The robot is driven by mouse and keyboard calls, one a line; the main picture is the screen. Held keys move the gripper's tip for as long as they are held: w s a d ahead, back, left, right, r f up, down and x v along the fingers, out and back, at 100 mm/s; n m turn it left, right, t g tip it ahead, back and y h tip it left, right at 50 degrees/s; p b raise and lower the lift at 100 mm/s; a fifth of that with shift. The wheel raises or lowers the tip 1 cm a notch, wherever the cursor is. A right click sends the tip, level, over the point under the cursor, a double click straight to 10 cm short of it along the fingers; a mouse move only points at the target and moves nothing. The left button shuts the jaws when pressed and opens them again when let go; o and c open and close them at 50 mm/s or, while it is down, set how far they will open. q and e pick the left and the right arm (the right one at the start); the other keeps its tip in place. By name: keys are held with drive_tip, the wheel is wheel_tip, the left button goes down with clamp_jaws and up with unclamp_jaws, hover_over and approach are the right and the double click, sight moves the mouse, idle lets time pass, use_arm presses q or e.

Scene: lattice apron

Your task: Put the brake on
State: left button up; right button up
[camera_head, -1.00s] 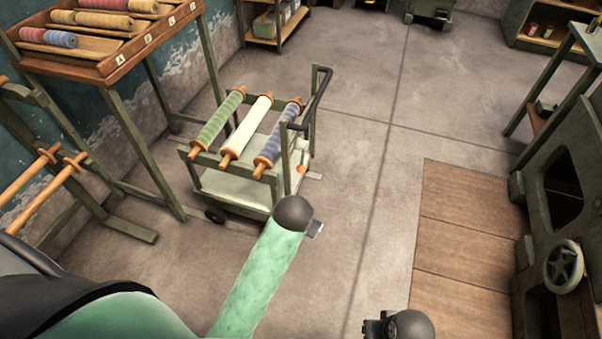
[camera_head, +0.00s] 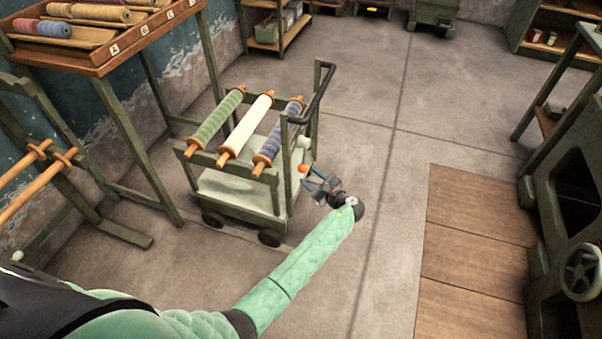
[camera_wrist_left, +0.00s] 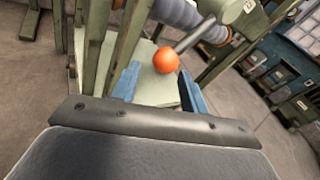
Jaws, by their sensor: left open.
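The green cart (camera_head: 235,212) stands on the floor left of centre with rolls of cloth on top. Its brake lever ends in an orange knob (camera_head: 303,168) at the cart's right side. In the left wrist view the orange knob (camera_wrist_left: 166,60) sits at the end of a grey metal rod (camera_wrist_left: 195,36). My left gripper (camera_head: 312,182) is open beside the knob, with its fingers pointing at the cart. In the left wrist view the blue fingers (camera_wrist_left: 160,86) stand apart, with the knob showing between and beyond them. Contact with it cannot be told. My right gripper is out of view.
The cart's dark push handle (camera_head: 322,92) rises above the knob. A slanted rack of rolls (camera_head: 105,65) stands at the left wall. A machine with a handwheel (camera_head: 581,272) is at the right, near wooden floor boards (camera_head: 470,235). The middle floor is clear.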

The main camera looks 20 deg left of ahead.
sight(300, 165)
use_arm(q)
drive_tip(key=m, duration=0.2)
drive_tip(key=m+t, duration=0.1)
drive_tip(key=m, duration=0.2)
drive_tip(key=shift+w+d+f+m+t+y, duration=0.1)
drive_tip(key=shift+w+f+m+t+y, duration=0.05)
drive_tip(key=shift+w+m+t+y, duration=0.2)
drive_tip(key=shift+x, duration=3.8)
drive_tip(key=shift+s, duration=0.1)
drive_tip(key=shift+f, duration=0.1)
clamp_jaws()
